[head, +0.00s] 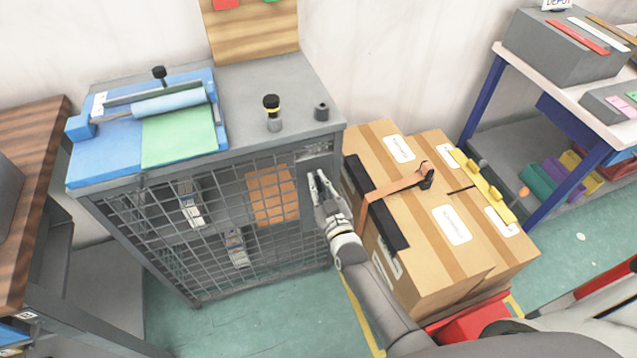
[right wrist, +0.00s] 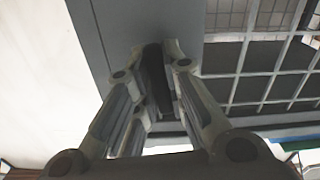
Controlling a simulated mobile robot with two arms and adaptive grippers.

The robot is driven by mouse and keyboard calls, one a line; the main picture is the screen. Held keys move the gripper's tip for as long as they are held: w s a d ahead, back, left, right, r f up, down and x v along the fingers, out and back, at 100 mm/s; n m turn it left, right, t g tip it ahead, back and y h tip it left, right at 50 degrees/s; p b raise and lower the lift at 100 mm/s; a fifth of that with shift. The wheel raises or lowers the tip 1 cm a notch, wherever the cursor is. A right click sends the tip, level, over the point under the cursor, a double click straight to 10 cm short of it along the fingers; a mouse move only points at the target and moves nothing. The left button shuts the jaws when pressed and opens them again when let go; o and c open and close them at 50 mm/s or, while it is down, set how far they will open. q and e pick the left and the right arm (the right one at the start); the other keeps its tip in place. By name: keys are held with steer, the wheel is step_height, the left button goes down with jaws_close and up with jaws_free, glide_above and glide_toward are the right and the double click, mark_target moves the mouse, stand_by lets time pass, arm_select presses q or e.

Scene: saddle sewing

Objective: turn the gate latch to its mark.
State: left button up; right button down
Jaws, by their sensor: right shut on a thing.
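The mesh gate (head: 205,220) forms the front of a grey cabinet in the head view, with a solid grey plate (head: 308,205) at its right end. My right gripper (head: 319,178) reaches that plate. In the right wrist view my right gripper (right wrist: 161,50) is shut on the gate latch (right wrist: 154,75), a dark narrow bar between the two fingers. The latch stands in front of the grey plate (right wrist: 105,45), beside the mesh. In the head view the fingers hide the latch. I cannot make out its mark. My left gripper is not in view.
Cardboard boxes (head: 455,235) stand close to the right of the cabinet and my forearm. Green floor (head: 235,325) shows in front.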

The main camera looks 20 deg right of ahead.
steer(key=shift+m, duration=0.5)
steer(key=c, duration=1.5)
jaws_free()
steer(key=shift+s, duration=0.1)
steer(key=s, duration=1.1)
steer(key=shift+s+d, duration=0.2)
steer(key=shift+s, duration=0.2)
